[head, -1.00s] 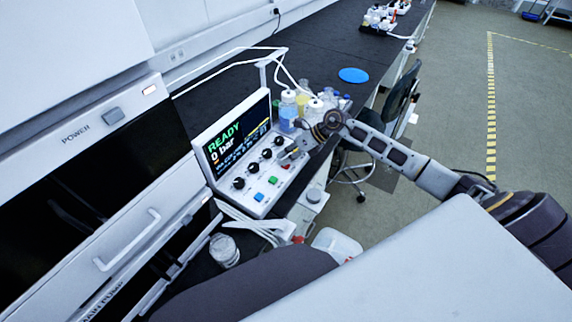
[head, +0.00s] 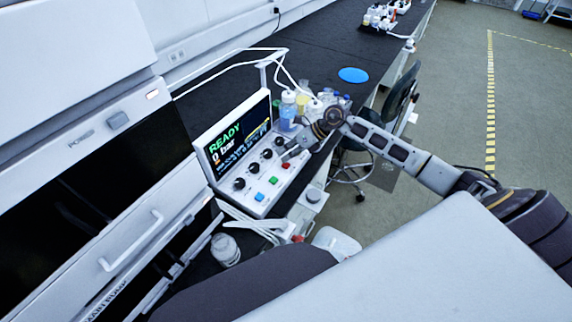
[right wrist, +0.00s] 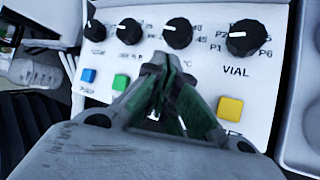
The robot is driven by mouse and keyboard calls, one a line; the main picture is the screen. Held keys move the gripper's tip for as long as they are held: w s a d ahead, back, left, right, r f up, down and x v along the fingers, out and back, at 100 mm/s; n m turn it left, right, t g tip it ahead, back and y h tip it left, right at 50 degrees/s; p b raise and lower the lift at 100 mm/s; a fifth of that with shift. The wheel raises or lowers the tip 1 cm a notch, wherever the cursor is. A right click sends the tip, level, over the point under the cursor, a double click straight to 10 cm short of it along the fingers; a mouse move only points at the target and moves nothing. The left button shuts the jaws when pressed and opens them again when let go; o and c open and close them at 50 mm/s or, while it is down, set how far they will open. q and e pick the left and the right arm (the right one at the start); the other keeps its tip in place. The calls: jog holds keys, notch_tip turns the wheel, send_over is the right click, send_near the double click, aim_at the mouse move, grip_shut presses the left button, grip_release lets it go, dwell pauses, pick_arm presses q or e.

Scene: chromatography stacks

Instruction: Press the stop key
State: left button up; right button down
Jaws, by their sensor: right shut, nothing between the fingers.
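The white control panel (head: 246,206) stands on the bench and its screen (head: 238,140) reads READY, 0 bar. Below the dark knobs is a row of coloured keys: blue (head: 259,197), green (head: 273,181), and a small red one (head: 286,166) close to my gripper. My right gripper (head: 290,154) is at the panel, shut and empty. In the right wrist view its fingertips (right wrist: 168,68) point between the green key (right wrist: 121,82) and the yellow key (right wrist: 230,108), covering the key spot there. Contact cannot be told. My left gripper is not in view.
Bottles (head: 288,110) stand just behind the panel on the dark bench. A lidded jar (head: 225,250) is in front of it. A blue disc (head: 353,75) lies farther back. A chair (head: 400,100) stands right of the bench. The VIAL knob (right wrist: 245,37) is near my fingers.

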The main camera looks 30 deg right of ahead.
jog(key=shift+r, duration=0.4)
jog(key=shift+r+p, duration=0.75)
jog(key=shift+r, duration=0.05)
jog(key=shift+r+p, duration=0.75)
jog(key=shift+r, duration=0.55)
